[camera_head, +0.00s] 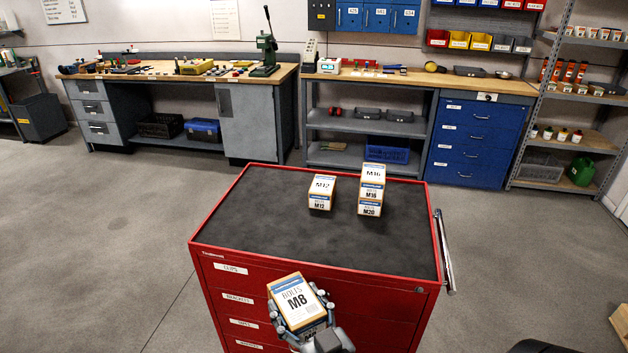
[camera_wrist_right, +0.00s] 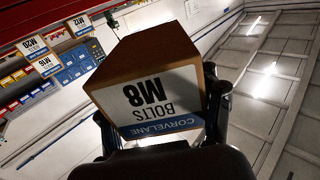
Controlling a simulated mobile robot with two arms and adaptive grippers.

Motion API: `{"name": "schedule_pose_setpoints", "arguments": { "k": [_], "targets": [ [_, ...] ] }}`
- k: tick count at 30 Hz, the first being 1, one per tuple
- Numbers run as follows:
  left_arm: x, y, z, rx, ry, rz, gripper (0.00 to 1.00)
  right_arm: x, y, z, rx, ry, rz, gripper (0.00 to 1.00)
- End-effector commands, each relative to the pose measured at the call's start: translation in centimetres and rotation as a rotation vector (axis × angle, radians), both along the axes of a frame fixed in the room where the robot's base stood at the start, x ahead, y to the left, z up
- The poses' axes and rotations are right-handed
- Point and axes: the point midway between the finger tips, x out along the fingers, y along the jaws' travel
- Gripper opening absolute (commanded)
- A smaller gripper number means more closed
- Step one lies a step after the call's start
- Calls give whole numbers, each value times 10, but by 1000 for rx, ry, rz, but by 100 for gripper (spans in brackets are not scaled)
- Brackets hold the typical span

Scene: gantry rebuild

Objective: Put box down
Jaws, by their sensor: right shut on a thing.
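The M8 bolts box (camera_head: 294,299) is white, blue and brown, and my right gripper (camera_head: 303,318) is shut on it. They are in front of the red cabinet's drawer face in the head view, with the box tilted. In the right wrist view the M8 box (camera_wrist_right: 150,95) fills the middle, between the fingers of my right gripper (camera_wrist_right: 163,118). The red tool cabinet (camera_head: 262,222) has a dark top mat. An M12 box (camera_head: 321,192) stands on it, and an M16 box (camera_head: 372,180) stands on an M20 box (camera_head: 369,208) to its right. My left gripper is not in view.
The left and front of the cabinet top are bare. A side handle (camera_head: 443,250) sticks out at the cabinet's right. A workbench (camera_head: 180,72), blue drawers (camera_head: 478,140) and a shelf rack (camera_head: 570,100) stand behind.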

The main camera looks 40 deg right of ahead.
Motion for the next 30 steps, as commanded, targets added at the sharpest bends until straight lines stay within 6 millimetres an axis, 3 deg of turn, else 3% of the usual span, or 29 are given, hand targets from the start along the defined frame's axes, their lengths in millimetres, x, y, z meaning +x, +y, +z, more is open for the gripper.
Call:
{"name": "schedule_pose_setpoints", "arguments": {
  "k": [3,8,18,24,30],
  "targets": [
    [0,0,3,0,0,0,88,42,-30,7,-2,-13,-91,14],
    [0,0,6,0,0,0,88,92,-74,19,2,-10,-227,14],
    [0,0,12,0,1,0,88,180,-167,73,6,-5,-515,14],
    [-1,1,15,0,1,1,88,213,-208,110,6,-2,-645,14],
    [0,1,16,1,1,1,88,228,-229,131,3,1,-711,14]
  ]
}}
